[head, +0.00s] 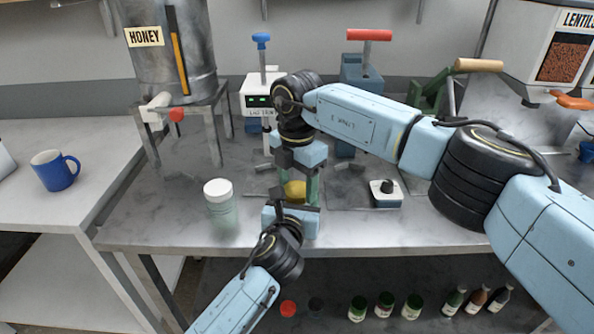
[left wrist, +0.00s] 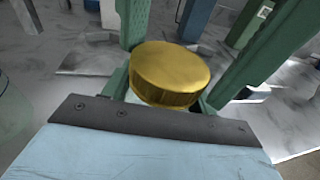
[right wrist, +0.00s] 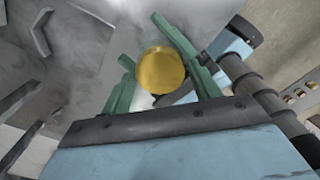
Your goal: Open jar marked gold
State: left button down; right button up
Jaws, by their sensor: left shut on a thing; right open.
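The jar with the gold lid (head: 295,190) stands on the metal table. In the left wrist view the gold lid (left wrist: 170,75) is seen close up, and the jar body below is mostly hidden. My left gripper (head: 292,208) is low at the front, shut on the jar under the lid. My right gripper (head: 298,180) points down from above. Its open green fingers stand on either side of the lid; in the right wrist view the lid (right wrist: 161,70) lies between them, with a gap visible at the left finger.
A clear jar with a white lid (head: 217,190) stands to the left. A black-knobbed device (head: 385,193) is on the right. Behind are a honey tank (head: 170,55) and a white dispenser (head: 258,95). A blue mug (head: 55,170) is on the left counter. Several bottles (head: 410,306) are below.

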jog(key=shift+f, duration=0.1)
jog(key=c, duration=0.8)
jog(key=n, duration=0.6)
jog(key=shift+n, duration=0.4)
jog(key=n, duration=0.6)
jog(key=shift+n, duration=0.4)
jog(key=o, duration=1.1)
jog(key=shift+a, duration=0.1)
